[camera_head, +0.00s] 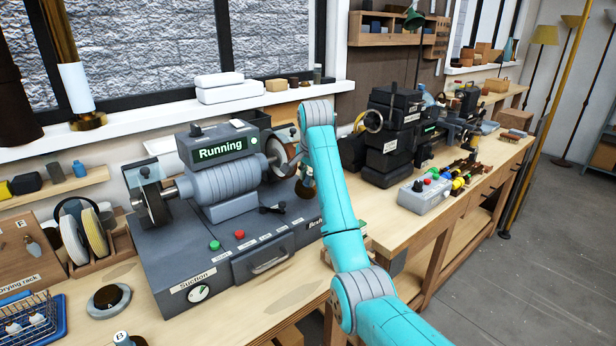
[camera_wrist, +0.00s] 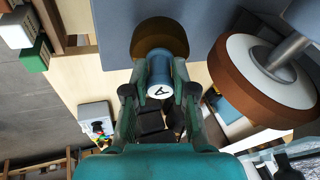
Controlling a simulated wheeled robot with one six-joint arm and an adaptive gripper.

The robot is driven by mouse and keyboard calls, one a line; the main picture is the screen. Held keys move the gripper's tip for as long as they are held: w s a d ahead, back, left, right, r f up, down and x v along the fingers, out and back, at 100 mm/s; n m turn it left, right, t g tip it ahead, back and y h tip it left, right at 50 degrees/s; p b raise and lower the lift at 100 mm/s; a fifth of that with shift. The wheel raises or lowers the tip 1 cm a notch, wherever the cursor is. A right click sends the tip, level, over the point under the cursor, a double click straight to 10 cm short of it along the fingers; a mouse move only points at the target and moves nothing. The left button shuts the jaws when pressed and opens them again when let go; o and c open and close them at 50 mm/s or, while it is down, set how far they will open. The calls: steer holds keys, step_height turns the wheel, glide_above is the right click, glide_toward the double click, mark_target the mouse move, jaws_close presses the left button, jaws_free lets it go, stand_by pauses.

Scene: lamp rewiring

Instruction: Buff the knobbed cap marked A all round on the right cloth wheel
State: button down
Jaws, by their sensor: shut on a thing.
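The knobbed cap marked A has a bronze-brown disc (camera_wrist: 160,36) and a blue knob (camera_wrist: 160,70) with a white end lettered A. My gripper (camera_wrist: 160,94) is shut on the knob, one finger on each side. The right cloth wheel (camera_wrist: 268,84), with a brown rim and pale face, is just right of the cap in the wrist view. A narrow gap shows between them there. My arm largely hides the gripper and cap there.
The buffing machine (camera_head: 168,262) displays "Running" (camera_head: 221,149). A round stand marked A (camera_head: 109,299) and a part marked B (camera_head: 122,339) are at the front left. A grey control box (camera_head: 424,193) stands right of my arm.

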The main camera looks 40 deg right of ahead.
mark_target(303, 182)
steer(key=m, duration=0.5)
steer(key=shift+a+g, duration=0.1)
steer(key=shift+g, duration=0.2)
steer(key=m, duration=0.5)
steer(key=shift+a+r+m, duration=0.1)
steer(key=shift+r+m, duration=0.05)
steer(key=shift+m, duration=0.15)
steer(key=shift+w+r+y, duration=0.15)
steer(key=shift+w+r, duration=0.15)
steer(key=shift+w, duration=0.3)
steer(key=shift+w+r+y, duration=0.15)
steer(key=shift+w+r, duration=0.15)
steer(key=shift+w, duration=0.3)
steer(key=shift+w, duration=0.1)
steer(key=shift+a+r, duration=0.1)
steer(key=shift+a, duration=0.1)
steer(key=shift+d, duration=0.3)
steer(key=shift+s+f, duration=0.3)
steer(key=shift+s, duration=0.2)
steer(key=shift+s+f, duration=0.25)
steer(key=shift+s, duration=0.25)
